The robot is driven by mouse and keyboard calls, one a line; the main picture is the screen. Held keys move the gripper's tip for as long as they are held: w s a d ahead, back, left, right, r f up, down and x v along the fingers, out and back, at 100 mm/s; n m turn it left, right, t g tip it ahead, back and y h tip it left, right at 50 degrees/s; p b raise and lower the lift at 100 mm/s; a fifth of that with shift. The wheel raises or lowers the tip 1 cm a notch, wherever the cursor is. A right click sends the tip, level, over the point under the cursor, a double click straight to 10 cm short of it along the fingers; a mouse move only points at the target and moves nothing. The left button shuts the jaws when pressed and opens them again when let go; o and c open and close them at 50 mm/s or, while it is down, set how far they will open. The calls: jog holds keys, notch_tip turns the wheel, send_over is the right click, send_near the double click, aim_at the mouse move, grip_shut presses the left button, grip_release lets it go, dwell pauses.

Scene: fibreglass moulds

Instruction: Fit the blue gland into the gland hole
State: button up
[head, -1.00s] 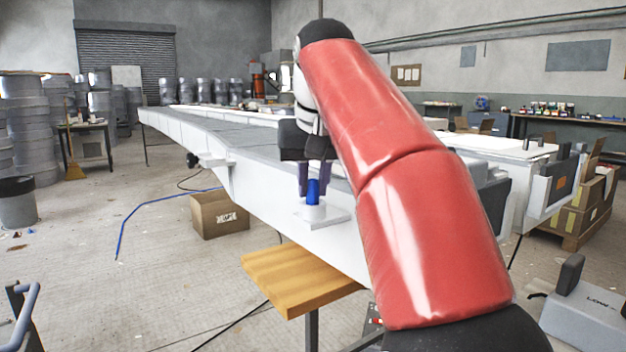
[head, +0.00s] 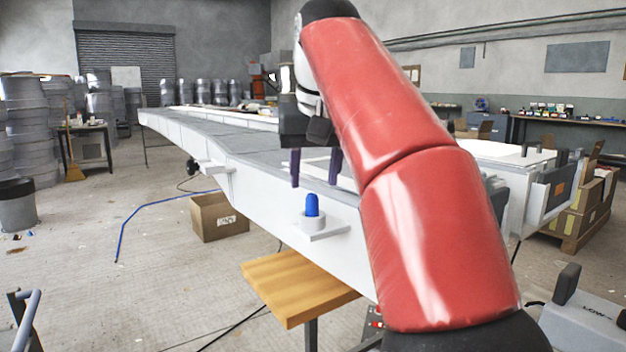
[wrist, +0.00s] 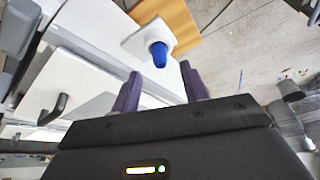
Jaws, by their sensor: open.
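The blue gland (head: 312,205) stands upright in the white round collar (head: 311,222) on a small white bracket plate (head: 326,232) at the side of the long white mould. How deep it sits in the hole cannot be told. The gland also shows in the wrist view (wrist: 159,53), with the white plate (wrist: 134,45) around its base. My gripper (head: 315,184) is open, its purple fingers apart and empty above the gland. In the wrist view the open fingers (wrist: 158,78) are clear of the gland.
A wooden board (head: 290,283) on a stand lies below the bracket. The long white mould (head: 270,180) runs back to the left. A cardboard box (head: 217,218) stands on the floor, with a blue hose (head: 130,228) near it. Floor at the left is open.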

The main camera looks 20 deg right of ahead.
jog(key=shift+p+v, duration=0.4)
jog(key=shift+v, duration=1)
